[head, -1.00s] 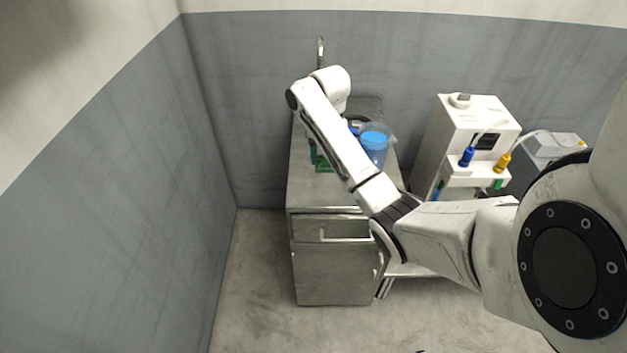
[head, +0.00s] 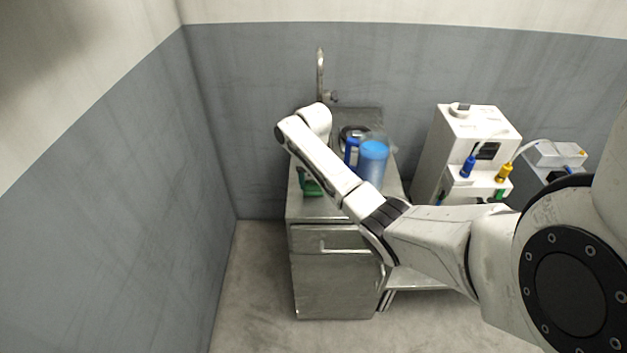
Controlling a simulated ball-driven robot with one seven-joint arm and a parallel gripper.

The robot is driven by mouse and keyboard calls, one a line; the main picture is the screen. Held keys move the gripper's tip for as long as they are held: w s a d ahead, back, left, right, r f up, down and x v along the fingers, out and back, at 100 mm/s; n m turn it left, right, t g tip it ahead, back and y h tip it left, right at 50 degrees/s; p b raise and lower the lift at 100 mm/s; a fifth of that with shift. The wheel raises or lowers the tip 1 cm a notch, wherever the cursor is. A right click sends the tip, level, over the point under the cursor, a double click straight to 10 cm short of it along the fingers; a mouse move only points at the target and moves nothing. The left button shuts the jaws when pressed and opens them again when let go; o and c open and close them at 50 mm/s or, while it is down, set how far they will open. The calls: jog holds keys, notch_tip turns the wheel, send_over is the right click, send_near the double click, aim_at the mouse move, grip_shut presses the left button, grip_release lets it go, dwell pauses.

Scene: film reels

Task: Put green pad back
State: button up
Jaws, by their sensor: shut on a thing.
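A green object (head: 311,186) shows at the left side of the steel counter top (head: 330,209), partly covered by my arm. Its shape is not clear, and I cannot tell whether it is the green pad or whether it rests on the counter or is held. My forearm reaches over the counter, with its wrist above the left part.
A blue-lidded jug (head: 371,165) with a blue handle stands on the counter's right side. A tap (head: 320,75) rises at the back near a sink basin (head: 353,132). A white machine (head: 468,135) with blue and yellow connectors stands to the right. The floor left of the cabinet is clear.

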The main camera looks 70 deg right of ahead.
aim_at(313, 182)
jog(key=shift+f, duration=0.15)
jog(key=o, duration=1)
jog(key=shift+r+p, duration=0.85)
jog(key=shift+r, duration=5.35)
